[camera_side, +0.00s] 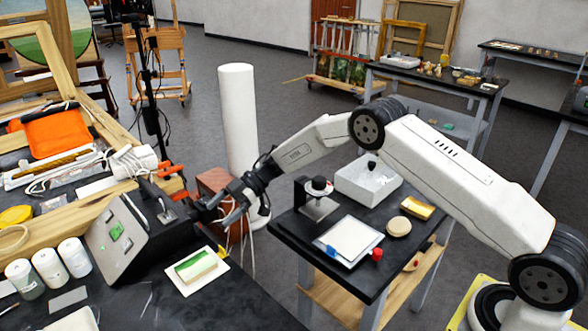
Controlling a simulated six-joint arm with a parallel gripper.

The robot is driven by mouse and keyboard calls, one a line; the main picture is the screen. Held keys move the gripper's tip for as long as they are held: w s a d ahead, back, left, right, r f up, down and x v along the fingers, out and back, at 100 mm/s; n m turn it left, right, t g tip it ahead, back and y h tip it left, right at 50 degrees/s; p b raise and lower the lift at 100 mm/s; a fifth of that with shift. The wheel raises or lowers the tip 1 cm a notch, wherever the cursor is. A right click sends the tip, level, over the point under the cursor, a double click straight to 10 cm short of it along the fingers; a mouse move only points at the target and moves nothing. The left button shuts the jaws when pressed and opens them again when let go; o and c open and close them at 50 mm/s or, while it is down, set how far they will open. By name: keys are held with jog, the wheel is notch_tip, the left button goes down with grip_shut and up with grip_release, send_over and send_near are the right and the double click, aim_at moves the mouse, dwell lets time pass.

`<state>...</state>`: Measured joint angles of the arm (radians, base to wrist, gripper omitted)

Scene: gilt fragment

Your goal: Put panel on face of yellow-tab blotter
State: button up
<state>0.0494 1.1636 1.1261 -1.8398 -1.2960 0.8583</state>
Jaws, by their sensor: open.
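A small panel (196,266), with a green band and a cream-coloured part, lies on a white blotter (184,287) on the dark table at lower centre-left. A small yellow tab (222,251) shows at the blotter's upper right corner. The panel appears to lie flat, within the blotter's edges. My gripper (214,212) is open and empty, above and beyond the panel in the picture, apart from it. A second white blotter (352,239) with a blue tab (331,251) lies on the black side table, with nothing seen on it.
White jars (48,268) stand further left. A white column (238,120) stands behind.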

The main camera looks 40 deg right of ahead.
notch_tip(320, 180, up, 5)
jog(key=w+m+t+h, duration=0.1)
jog(key=w+m+t, duration=0.2)
jog(key=t, duration=0.2)
jog(key=s+d+r+m+t+h, duration=0.4)
jog(key=d+r+m+t+h, duration=0.1)
jog(key=d+m+h, duration=0.35)
jog(key=s+d+f+m+g+h, duration=0.2)
jog(key=s+m+g, duration=0.1)
jog(key=s, duration=1.2)
jog(key=s+d+f+m+g+h, duration=0.2)
jog(key=s+g, duration=0.3)
jog(key=s, duration=1)
jog(key=shift+d+f+m+g, duration=0.3)
jog(key=shift+d+f+m, duration=0.2)
jog(key=shift+f, duration=0.3)
